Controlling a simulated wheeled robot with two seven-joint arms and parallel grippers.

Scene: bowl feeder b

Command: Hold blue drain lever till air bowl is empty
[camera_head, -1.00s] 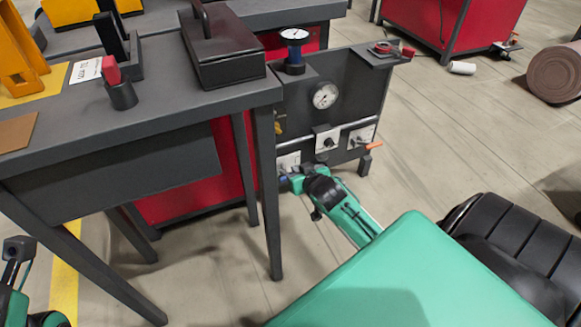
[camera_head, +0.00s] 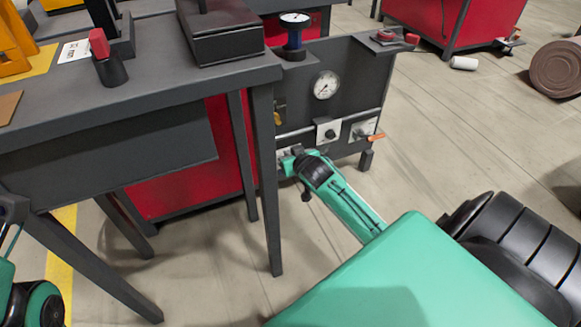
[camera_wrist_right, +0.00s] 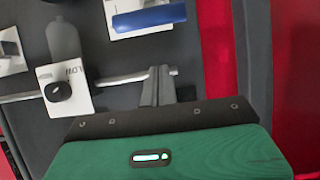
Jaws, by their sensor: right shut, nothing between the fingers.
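The blue drain lever (camera_wrist_right: 148,17) lies across a white plate at the top of the right wrist view. My right gripper's fingers (camera_wrist_right: 157,85) are shut, with nothing between them, and appear below the lever in that view, with a gap between in the picture. The lever is hidden there. A grey bottle-shaped part (camera_wrist_right: 63,40) may be the air bowl; its contents cannot be seen. My left gripper is not in view.
A white plate with a black knob (camera_wrist_right: 58,90), marked LOW, is left of my fingers in the wrist view. A metal rail (camera_wrist_right: 110,79) crosses behind. The panel carries a round gauge (camera_head: 326,85) and an orange lever (camera_head: 376,137). The grey table (camera_head: 160,78) stands close left.

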